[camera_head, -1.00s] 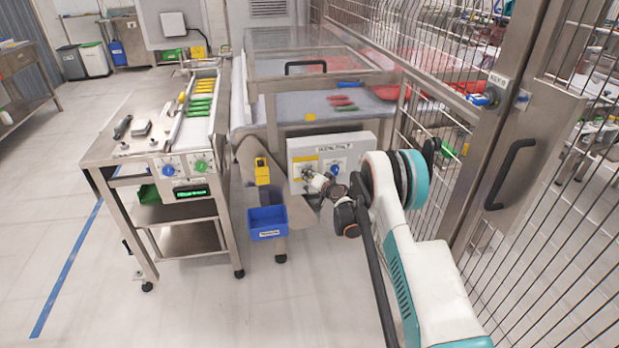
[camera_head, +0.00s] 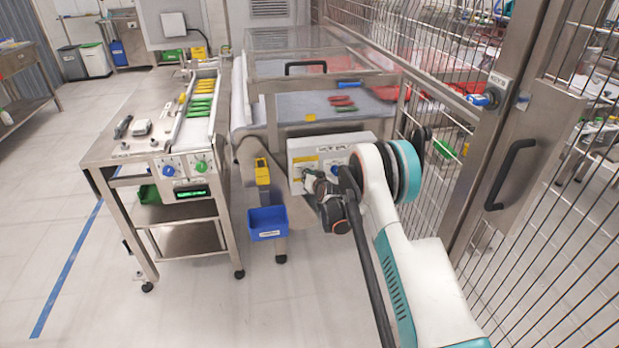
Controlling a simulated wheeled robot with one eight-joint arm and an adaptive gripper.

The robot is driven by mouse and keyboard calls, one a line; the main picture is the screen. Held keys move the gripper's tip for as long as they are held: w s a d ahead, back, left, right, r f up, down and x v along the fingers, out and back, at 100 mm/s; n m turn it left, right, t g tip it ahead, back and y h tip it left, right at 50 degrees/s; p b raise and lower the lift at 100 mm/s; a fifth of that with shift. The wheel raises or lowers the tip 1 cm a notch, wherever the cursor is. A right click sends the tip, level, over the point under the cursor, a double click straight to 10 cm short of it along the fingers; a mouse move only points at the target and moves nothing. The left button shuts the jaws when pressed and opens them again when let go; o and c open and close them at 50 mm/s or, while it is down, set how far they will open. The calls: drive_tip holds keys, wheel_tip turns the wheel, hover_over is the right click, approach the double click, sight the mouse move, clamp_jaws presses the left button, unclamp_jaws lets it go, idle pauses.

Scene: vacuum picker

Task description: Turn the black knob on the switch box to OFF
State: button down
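The switch box (camera_head: 345,141) is a light grey box on the front of the machine at the middle of the view. A yellow label plate (camera_head: 305,162) and a blue knob or plate (camera_head: 334,170) show on its front face. The black knob cannot be made out; my gripper and wrist cover the lower part of that face. My gripper (camera_head: 308,182) is close in front of the yellow plate, pointing at the box. It is small and partly hidden by my wrist, so I cannot tell whether its fingers are open or touching anything.
A steel bench (camera_head: 130,160) with blue and green knobs stands on the left. A blue bin (camera_head: 267,224) and a yellow holder (camera_head: 262,172) hang just left of the box. A wire fence with a steel gate post (camera_head: 490,130) is close on the right. Floor at front left is clear.

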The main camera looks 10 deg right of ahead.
drive_tip(key=n+h, duration=0.1)
drive_tip(key=n, duration=0.1)
drive_tip(key=n+h, duration=0.2)
drive_tip(key=n, duration=0.1)
drive_tip(key=a+n+h, duration=0.1)
drive_tip(key=n+h, duration=0.1)
drive_tip(key=n, duration=0.1)
drive_tip(key=shift+w+t, duration=0.1)
drive_tip(key=shift+t, duration=0.2)
drive_tip(key=shift+h, duration=0.3)
idle(0.5)
drive_tip(key=c, duration=1.6)
unclamp_jaws()
drive_tip(key=shift+d+f, duration=0.1)
drive_tip(key=shift+f, duration=0.05)
drive_tip(key=v, duration=1.2)
